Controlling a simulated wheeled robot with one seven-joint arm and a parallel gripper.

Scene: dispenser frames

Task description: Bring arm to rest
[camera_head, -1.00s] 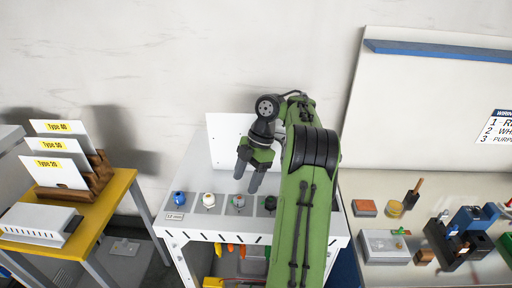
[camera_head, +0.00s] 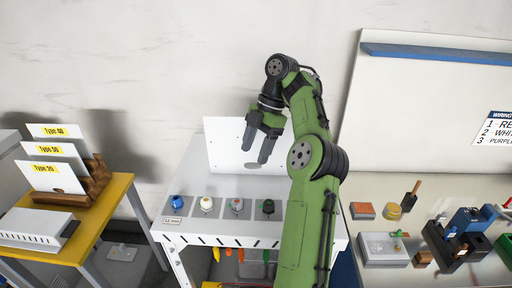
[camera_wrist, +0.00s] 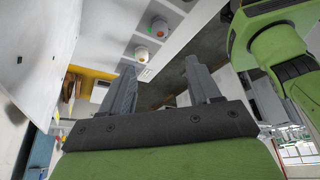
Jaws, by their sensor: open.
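My green arm reaches up from the bottom of the head view and bends over the white dispenser stand (camera_head: 225,226). My gripper (camera_head: 257,158) hangs above the back of the stand, in front of its white back panel (camera_head: 226,133). Its two dark fingers point down and stand apart with nothing between them. In the wrist view my gripper (camera_wrist: 162,85) also shows open and empty, with the stand's row of parts beyond it.
On the stand sit a blue part (camera_head: 178,201), a white one (camera_head: 206,203), a grey-red one (camera_head: 237,204) and a dark one (camera_head: 268,207). A yellow table (camera_head: 113,190) with typed cards is left. A workbench (camera_head: 368,237) with fixtures is right.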

